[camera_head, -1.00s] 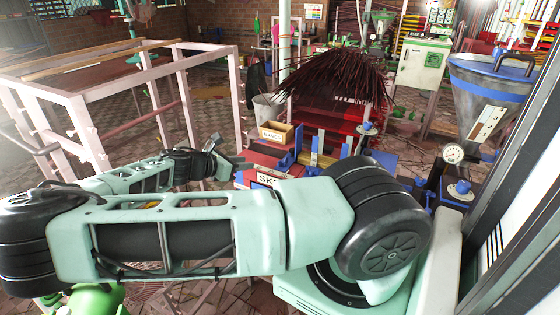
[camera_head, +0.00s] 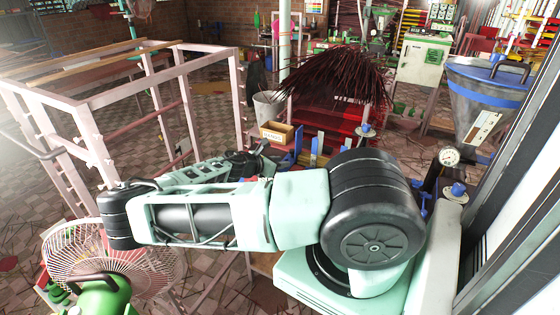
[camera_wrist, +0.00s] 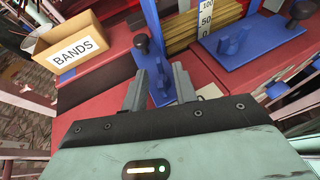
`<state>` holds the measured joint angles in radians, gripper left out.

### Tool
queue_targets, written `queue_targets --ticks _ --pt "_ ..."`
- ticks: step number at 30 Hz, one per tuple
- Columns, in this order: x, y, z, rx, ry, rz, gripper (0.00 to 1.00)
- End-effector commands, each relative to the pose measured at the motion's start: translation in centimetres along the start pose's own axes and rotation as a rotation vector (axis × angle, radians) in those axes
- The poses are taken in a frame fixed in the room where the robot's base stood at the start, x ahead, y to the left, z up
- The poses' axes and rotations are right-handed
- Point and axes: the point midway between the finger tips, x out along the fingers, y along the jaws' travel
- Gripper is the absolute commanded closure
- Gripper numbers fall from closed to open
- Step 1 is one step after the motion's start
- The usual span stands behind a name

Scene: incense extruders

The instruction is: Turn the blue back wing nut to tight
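My gripper (camera_wrist: 160,76) is open in the wrist view, with its two grey fingers apart and pointing at the blue press parts. A blue part (camera_wrist: 160,88), perhaps a wing nut, shows between the fingers on a blue strip. I cannot tell whether the fingers touch it. Another blue wing nut (camera_wrist: 232,42) stands on a blue plate (camera_wrist: 268,36) to the right. I cannot tell from the views which is the back one. In the head view my gripper (camera_head: 264,150) is small, beside the blue frame parts and partly blended with my arm.
A cardboard box marked BANDS (camera_wrist: 75,50) stands left of my gripper on the red bench (camera_wrist: 90,100). A black knob (camera_wrist: 142,45) rises just ahead of the fingers. In the head view, a bundle of dark sticks (camera_head: 335,80) lies behind and a fan (camera_head: 110,260) stands at lower left.

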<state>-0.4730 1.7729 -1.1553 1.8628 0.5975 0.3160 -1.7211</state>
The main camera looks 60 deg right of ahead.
Motion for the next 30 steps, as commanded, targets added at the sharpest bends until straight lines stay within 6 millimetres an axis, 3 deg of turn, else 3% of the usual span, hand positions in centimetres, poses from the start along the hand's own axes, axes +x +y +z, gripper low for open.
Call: queue_targets --ticks 9,10,13,30 --pt "0.38 -0.01 -0.04 0.0 0.0 0.0 0.72" --pt "0.38 -0.01 -0.04 0.0 0.0 0.0 0.75" --pt "0.37 -0.02 -0.04 0.0 0.0 0.0 1.0" --pt "0.52 0.27 -0.38 0.045 0.003 -0.104 1.0"
